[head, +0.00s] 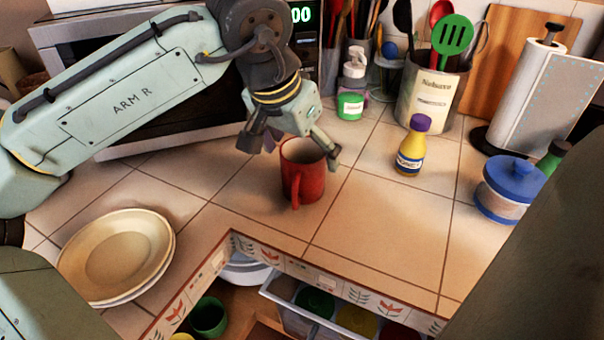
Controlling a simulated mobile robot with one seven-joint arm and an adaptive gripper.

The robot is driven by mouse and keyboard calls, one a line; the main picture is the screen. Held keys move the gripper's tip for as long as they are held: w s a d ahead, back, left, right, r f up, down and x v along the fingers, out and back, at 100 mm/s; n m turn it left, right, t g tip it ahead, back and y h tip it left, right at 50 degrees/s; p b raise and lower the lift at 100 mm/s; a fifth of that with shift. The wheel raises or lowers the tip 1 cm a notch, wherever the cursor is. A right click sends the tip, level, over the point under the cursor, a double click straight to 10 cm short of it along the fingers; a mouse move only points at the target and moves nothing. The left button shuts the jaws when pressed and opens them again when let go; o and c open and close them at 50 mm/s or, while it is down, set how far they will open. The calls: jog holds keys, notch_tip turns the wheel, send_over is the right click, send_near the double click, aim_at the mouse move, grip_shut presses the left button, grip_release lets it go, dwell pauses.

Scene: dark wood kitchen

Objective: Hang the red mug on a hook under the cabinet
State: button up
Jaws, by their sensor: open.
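The red mug (304,178) stands upright on the tiled counter (375,228), with its handle facing the front of the counter. My gripper (290,155) is open just above and behind the mug. One finger is at the left, behind the mug, and the other is at the right of its rim. I cannot tell whether either finger touches the mug. No hook and no underside of a cabinet show in this view.
Stacked plates (118,252) lie at left. A yellow bottle (411,148), a blue-lidded jar (508,188) and a paper towel roll (528,88) stand at right. Behind are a green-and-white bottle (352,88), a utensil crock (432,96) and a microwave (180,110). An open drawer (340,318) is below.

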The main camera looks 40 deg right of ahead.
jog(key=p+x, duration=0.1)
jog(key=x, duration=0.4)
jog(key=shift+w+a+f, duration=0.1)
jog(key=shift+c, duration=0.2)
jog(key=c, duration=1.5)
